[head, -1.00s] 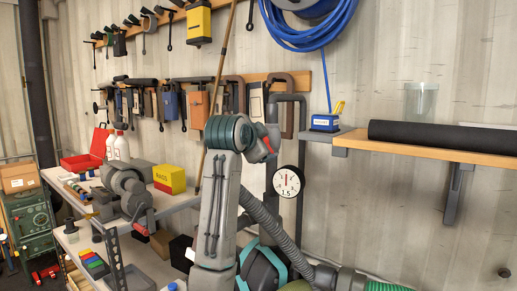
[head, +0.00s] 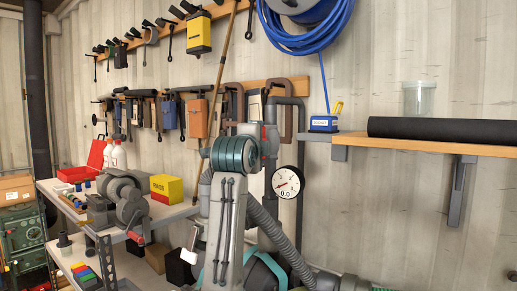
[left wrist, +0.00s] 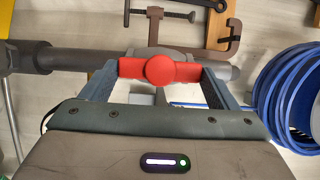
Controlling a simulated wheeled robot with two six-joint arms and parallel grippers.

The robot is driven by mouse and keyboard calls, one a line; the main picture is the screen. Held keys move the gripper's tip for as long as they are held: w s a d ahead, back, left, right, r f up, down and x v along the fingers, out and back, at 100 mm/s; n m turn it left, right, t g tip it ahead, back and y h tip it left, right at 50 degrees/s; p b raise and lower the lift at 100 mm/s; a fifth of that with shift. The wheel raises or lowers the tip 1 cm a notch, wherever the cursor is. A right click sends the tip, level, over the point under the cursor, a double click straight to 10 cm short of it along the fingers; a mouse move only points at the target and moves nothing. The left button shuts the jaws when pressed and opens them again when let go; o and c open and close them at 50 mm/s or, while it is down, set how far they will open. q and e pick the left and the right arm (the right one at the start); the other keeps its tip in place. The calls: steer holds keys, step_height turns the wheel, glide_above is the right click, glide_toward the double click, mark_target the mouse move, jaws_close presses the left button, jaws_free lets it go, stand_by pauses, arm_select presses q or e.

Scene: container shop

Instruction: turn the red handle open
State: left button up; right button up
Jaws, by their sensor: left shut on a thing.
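The red handle (left wrist: 160,69) is in the left wrist view, a short bar with a round hub at its middle. It lies across the picture, roughly in line with the grey pipe (left wrist: 70,58) behind it. My left gripper (left wrist: 162,76) is shut on the handle, with a blue-grey finger at each end of the bar. In the head view my left arm hides most of the gripper and handle. The round gauge (head: 288,182) beside the arm reads 0.0, its needle pointing to the lower left. My right gripper is not in view.
A corrugated hose (head: 278,235) runs down beside the arm. A wooden shelf (head: 440,143) with a black roll is at right. The workbench (head: 178,212) at left carries a grinder-like machine and a yellow-red box. Blue hose (left wrist: 290,100) hangs near the gripper.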

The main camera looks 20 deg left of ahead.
arm_select(q)
steer(key=shift+f, duration=0.2)
stand_by(0.3)
steer(key=o, duration=0.9)
steer(key=s+b, duration=0.4)
steer(key=s, duration=0.7)
steer(key=shift+d+b, duration=0.3)
steer(key=shift+b, duration=0.1)
